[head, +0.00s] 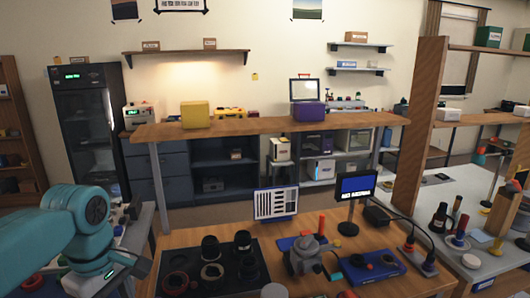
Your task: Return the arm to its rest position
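My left arm, teal, comes in from the left edge, bends at a thick joint and ends low at the left, over a side table. Its gripper fingers cannot be made out. My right arm and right gripper are out of view. Black lens parts, including a lens barrel (210,248) and a ring (175,283), stand on a dark mat (228,285) on the wooden bench (185,238). No gripper is seen touching them.
On the bench are a grey fixture (305,257), a blue device (371,268), a striped chart (276,203) and a small screen (356,186). A crowded white table (470,187) is at right, with a wooden post (421,125). A higher wooden counter (265,127) stands behind.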

